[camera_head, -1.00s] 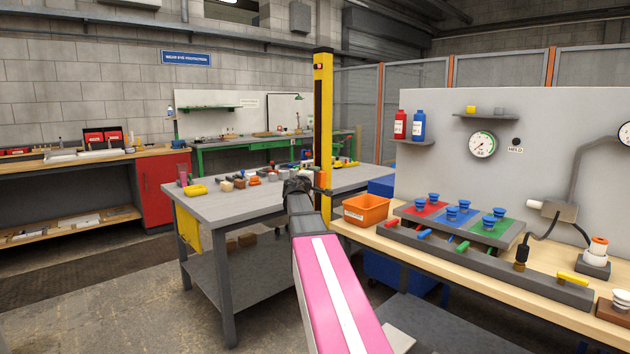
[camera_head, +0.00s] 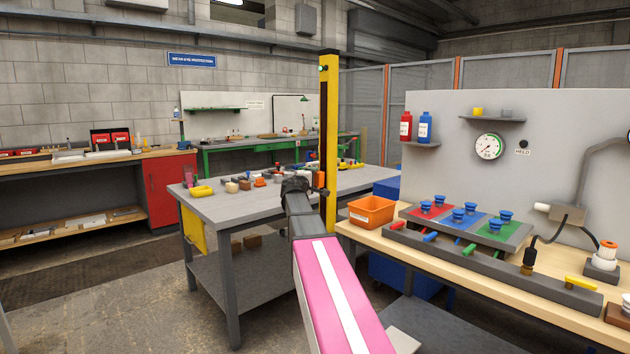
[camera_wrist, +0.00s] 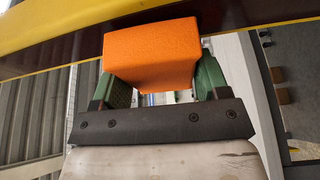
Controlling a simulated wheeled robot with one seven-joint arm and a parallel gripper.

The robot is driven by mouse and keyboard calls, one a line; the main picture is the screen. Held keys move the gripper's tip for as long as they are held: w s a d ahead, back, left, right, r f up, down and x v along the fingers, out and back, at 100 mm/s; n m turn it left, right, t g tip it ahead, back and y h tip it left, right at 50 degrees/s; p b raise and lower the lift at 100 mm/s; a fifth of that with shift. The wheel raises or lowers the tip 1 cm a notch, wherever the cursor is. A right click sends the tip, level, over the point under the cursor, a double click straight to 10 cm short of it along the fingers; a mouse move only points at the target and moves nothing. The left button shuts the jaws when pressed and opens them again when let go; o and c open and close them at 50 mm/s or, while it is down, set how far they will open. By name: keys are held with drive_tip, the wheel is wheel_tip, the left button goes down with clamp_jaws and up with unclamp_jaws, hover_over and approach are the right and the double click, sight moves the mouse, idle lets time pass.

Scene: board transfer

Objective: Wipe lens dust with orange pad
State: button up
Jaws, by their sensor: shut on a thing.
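My gripper (camera_wrist: 152,85) has green fingers shut on the orange pad (camera_wrist: 150,50), a plain block, in the wrist view. The pad also shows in the head view (camera_head: 321,179) beside the dark end of my arm. It lies against or just in front of the yellow post (camera_head: 332,110), over the dark strip along the post's face. Whether it touches the strip I cannot tell. A small green light (camera_head: 323,68) glows near the post's top. No separate lens or dust can be made out; the spot behind the pad is hidden.
The grey table (camera_head: 225,207) with small parts stands left of the post. On the right, a wooden bench (camera_head: 480,268) carries an orange bin (camera_head: 371,212) and a coloured panel with blue knobs (camera_head: 465,226). Concrete floor is clear at front left.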

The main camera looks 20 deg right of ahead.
drive_tip(key=shift+s+a, duration=0.35)
drive_tip(key=shift+a, duration=0.4)
drive_tip(key=shift+s+a, duration=0.3)
drive_tip(key=shift+a, duration=0.5)
drive_tip(key=shift+s+a, duration=0.35)
drive_tip(key=shift+a, duration=0.4)
drive_tip(key=shift+s+a, duration=0.25)
drive_tip(key=shift+a, duration=0.45)
drive_tip(key=shift+s+a, duration=0.25)
drive_tip(key=shift+a, duration=0.45)
